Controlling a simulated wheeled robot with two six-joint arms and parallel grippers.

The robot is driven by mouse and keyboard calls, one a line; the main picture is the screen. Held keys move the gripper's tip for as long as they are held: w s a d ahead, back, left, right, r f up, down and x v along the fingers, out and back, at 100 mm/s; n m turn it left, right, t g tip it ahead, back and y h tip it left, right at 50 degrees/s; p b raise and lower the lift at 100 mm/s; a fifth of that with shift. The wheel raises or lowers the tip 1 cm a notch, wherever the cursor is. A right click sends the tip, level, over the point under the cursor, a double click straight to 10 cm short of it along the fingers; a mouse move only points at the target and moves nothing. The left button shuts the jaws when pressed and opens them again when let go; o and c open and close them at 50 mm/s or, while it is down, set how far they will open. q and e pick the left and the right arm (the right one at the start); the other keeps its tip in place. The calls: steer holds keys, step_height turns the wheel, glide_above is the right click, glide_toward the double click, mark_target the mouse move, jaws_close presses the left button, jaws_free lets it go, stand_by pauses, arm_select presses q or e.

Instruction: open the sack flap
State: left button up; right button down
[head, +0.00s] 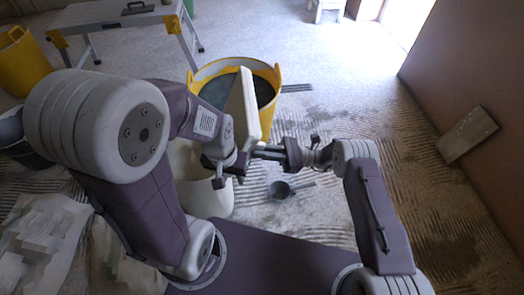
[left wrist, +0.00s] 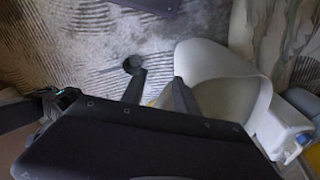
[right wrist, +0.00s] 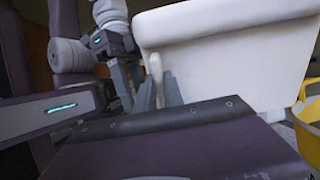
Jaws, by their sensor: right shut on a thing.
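No sack flap can be clearly made out. Pale crumpled sheets, possibly sacks (head: 42,240), lie at the lower left of the head view. My right gripper (head: 258,152) points left and is shut on the lower end of a pale slab-like thing (head: 244,105), which stands up above it. In the right wrist view, the narrow pale thing (right wrist: 155,66) shows between its fingers (right wrist: 158,92). My left gripper (head: 216,170) is close by, lower and to the left, over a white bucket (head: 208,203). In the left wrist view its fingers (left wrist: 158,88) are apart with nothing between them.
A yellow tub (head: 270,72) with dark contents stands behind the grippers. A dark scoop (head: 282,190) lies on the floor right of the bucket. A work table (head: 110,14) is at the back left. A flat board (head: 466,134) is by the right wall. The right floor is mostly clear.

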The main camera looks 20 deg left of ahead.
steer(key=shift+f, duration=0.15)
steer(key=c, duration=1.4)
jaws_free()
steer(key=shift+c, duration=0.2)
